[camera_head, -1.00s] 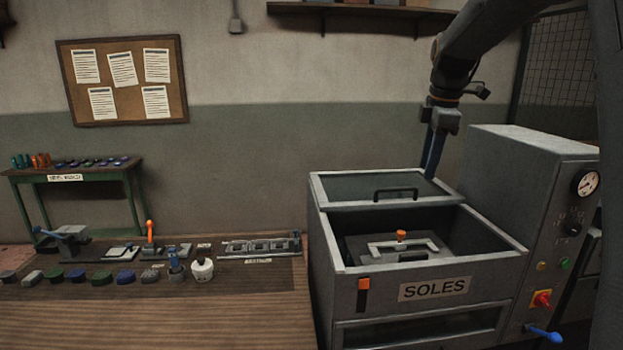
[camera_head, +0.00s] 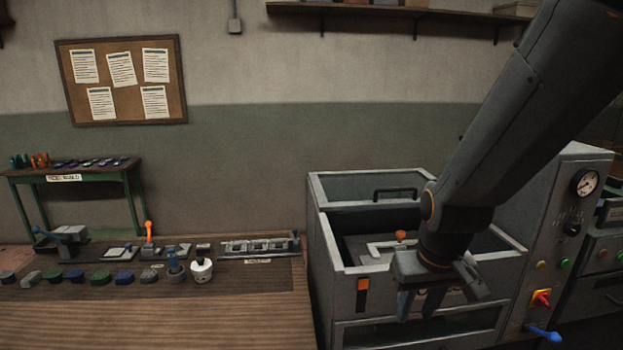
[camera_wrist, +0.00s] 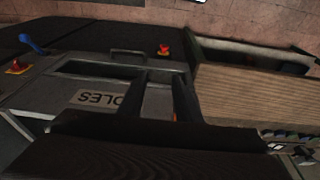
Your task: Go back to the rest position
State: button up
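My gripper (camera_head: 420,304) hangs in front of the grey machine with the SOLES label, its fingers pointing down. The two dark fingers stand apart with nothing seen between them; they also show in the wrist view (camera_wrist: 163,100). The machine's open top box (camera_head: 335,240) holds a light frame-shaped part (camera_head: 383,250) with an orange knob (camera_head: 400,235). My wrist and forearm hide the right part of the box and most of the SOLES label, which shows in part in the wrist view (camera_wrist: 100,99).
A wooden bench (camera_head: 150,315) at left carries several heel blocks (camera_head: 124,278), a white pot (camera_head: 201,270) and a metal rack (camera_head: 258,245). A green table (camera_head: 110,172) stands behind. The control panel (camera_head: 570,215) with gauge, red switch (camera_head: 541,298) and blue lever (camera_head: 545,334) is at right.

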notch_tip(320, 180, down, 13)
jog(key=s+g+b, duration=0.1)
jog(key=b, duration=1)
jog(key=shift+s+a+f+m, duration=0.15)
jog(key=shift+a+m, duration=0.1)
jog(key=shift+m, duration=0.15)
